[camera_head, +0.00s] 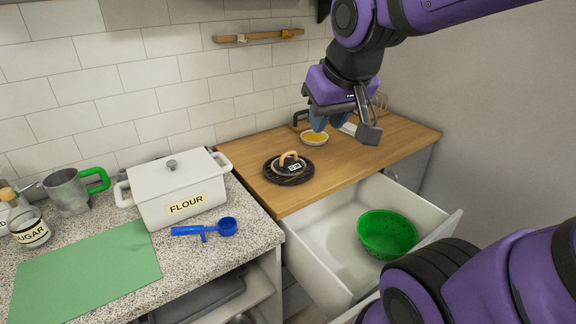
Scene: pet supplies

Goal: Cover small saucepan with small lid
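A small dark round lid (291,164) with a tan arched handle and a small white label sits on the wooden counter, on or over a dark round base (287,179). I cannot tell whether that base is a trivet or a pan. I cannot clearly make out a saucepan; a dark handle-like shape (297,119) shows at the wall, partly hidden. My gripper (345,127) hangs above the back right of the wooden counter, right of and higher than the lid. Its fingers are spread apart, with nothing seen held between them.
A bowl with yellow contents (314,138) stands left of and below my gripper. An open drawer with a green colander (386,234) juts out in front. A white flour box (178,187), blue scoop (206,229) and green mat (88,272) occupy the left counter.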

